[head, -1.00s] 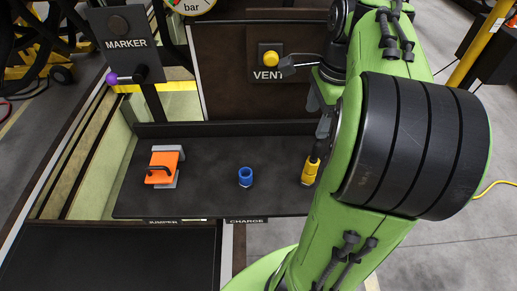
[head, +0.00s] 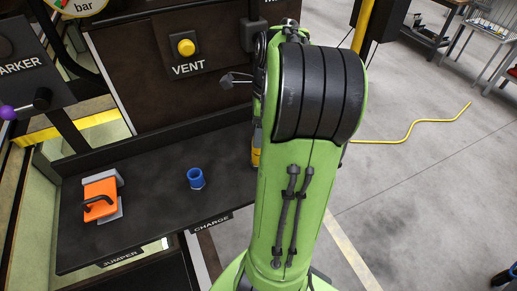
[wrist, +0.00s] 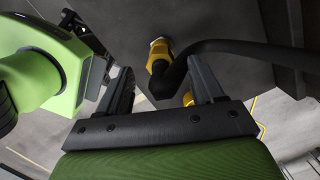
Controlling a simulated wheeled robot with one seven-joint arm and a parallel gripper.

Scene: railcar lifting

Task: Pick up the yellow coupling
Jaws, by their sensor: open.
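The yellow coupling (head: 256,156) is mostly hidden behind my green arm in the head view, at the right part of the dark shelf (head: 150,222). In the wrist view the yellow coupling (wrist: 159,54) shows beyond the fingers, with a thick black hose beside it running right. My gripper (wrist: 160,66) is open and empty. Its two black fingers stand apart, and the coupling appears in the gap between them, farther off. I cannot tell whether the hose touches the right finger. My arm hides the gripper's fingertips in the head view.
On the shelf are a blue fitting (head: 195,179) and an orange block with a black handle (head: 101,200). Behind stands a panel with a yellow VENT button (head: 186,47). A purple-knobbed lever (head: 8,112) is at left. Open floor with a yellow hose (head: 420,124) lies right.

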